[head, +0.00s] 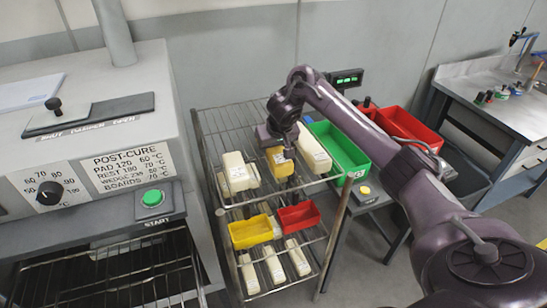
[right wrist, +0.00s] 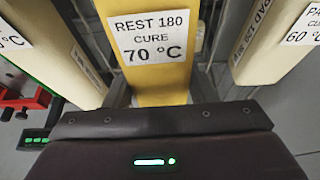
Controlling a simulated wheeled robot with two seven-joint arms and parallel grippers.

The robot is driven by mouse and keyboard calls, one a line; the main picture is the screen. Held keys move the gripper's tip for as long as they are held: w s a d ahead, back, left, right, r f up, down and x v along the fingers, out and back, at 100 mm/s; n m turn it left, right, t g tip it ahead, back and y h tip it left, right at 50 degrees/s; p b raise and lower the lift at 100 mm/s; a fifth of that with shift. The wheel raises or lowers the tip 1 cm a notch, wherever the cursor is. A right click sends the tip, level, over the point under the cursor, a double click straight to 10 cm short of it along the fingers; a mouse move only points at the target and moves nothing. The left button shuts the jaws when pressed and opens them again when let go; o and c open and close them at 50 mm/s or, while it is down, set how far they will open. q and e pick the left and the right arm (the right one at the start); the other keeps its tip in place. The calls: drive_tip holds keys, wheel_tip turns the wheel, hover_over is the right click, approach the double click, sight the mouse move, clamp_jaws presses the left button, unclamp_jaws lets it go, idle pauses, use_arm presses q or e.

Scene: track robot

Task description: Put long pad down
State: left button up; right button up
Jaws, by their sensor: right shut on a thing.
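A yellow long pad (head: 279,164) with a white label is at my right gripper (head: 280,143), over the upper shelf of the wire rack (head: 212,130). In the right wrist view the yellow long pad (right wrist: 158,80) fills the middle, and its label reads REST 180, CURE 70 °C. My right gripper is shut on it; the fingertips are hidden. I cannot tell whether the pad touches the shelf. A cream block (head: 238,173) stands to its left and another cream block (head: 314,150) to its right, both apart from it. My left gripper is not in view.
A green bin (head: 340,148) and larger red bins (head: 408,128) stand right of the rack. A post-cure oven (head: 100,150) with a sign stands close on the left.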

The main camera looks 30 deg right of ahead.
wheel_tip(320, 180, down, 2)
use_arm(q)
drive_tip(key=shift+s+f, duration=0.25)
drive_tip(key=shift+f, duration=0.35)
use_arm(e)
drive_tip(key=shift+w+r, duration=0.1)
drive_tip(key=o, duration=1)
drive_tip(key=shift+f, duration=0.2)
